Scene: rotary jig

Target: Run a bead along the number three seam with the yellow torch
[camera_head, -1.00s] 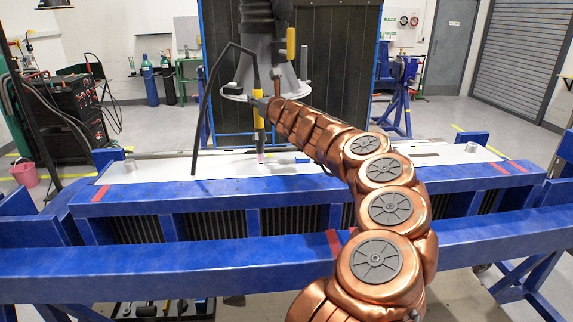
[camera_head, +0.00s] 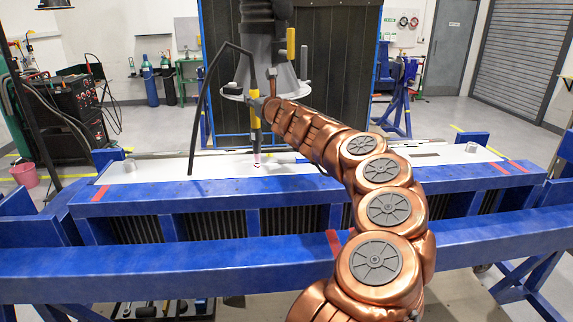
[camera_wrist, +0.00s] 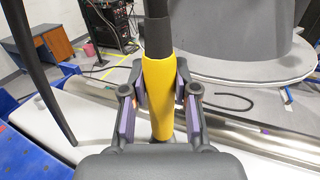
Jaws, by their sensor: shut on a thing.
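My gripper (camera_wrist: 159,98) is shut on the yellow torch (camera_wrist: 158,75), with a finger pad on each side of its yellow body. In the head view the torch (camera_head: 254,106) stands about upright over the white plate (camera_head: 130,172). Its pinkish nozzle tip points down, very close to the plate; I cannot tell whether it touches. A black cable arcs from the torch's top down to the left. A small dark mark shows on the plate by the tip. No seam number is readable. In the wrist view the torch tip is hidden behind my gripper's body.
The blue jig frame (camera_head: 300,262) runs across the front, with red stripes on it. A large grey cone-shaped fixture (camera_head: 262,70) stands behind the torch. A shiny metal tube (camera_wrist: 225,122) lies along the plate's back. A welding machine (camera_head: 78,105) stands at left.

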